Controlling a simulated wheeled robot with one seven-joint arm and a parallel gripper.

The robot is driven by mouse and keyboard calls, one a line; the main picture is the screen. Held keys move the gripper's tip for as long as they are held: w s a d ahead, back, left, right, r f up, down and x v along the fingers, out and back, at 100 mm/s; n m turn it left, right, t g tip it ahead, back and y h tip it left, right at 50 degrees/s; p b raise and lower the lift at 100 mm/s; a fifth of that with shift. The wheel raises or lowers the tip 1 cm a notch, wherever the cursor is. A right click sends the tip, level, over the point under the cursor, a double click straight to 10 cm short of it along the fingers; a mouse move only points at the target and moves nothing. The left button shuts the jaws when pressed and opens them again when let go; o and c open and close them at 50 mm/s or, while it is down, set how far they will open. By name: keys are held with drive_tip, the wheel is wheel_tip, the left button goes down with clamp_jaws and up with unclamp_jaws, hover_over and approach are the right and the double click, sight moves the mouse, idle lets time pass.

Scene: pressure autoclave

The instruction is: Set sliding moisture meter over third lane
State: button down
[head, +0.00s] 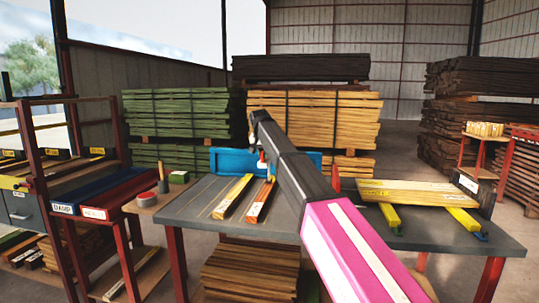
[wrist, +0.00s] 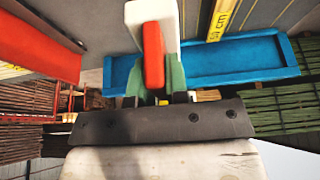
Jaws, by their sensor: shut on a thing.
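My gripper (wrist: 154,82) is shut on a red handle-like piece (wrist: 153,55) that lies against a white block (wrist: 140,12); I take this for the moisture meter. A bit of red and white also shows at the arm's far end in the head view (head: 262,163), above the table near the blue tray. Whether it touches anything below is unclear. A pale yellow board (head: 415,194) with small labels lies at the right of the table, across two yellow supports (head: 391,217). I cannot make out any numbered lanes. My arm hides the table's middle.
A blue tray (wrist: 255,60) stands at the table's (head: 195,212) back edge. A yellow strip (head: 232,196) and an orange strip (head: 262,200) lie left of my arm. A red upright piece (head: 335,179) stands right of it. Lumber stacks (head: 180,113) fill the background.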

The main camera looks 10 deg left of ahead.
drive_tip(key=c, duration=1.1)
unclamp_jaws()
drive_tip(key=v, duration=1)
drive_tip(key=shift+s+r, duration=0.15)
drive_tip(key=shift+r, duration=0.25)
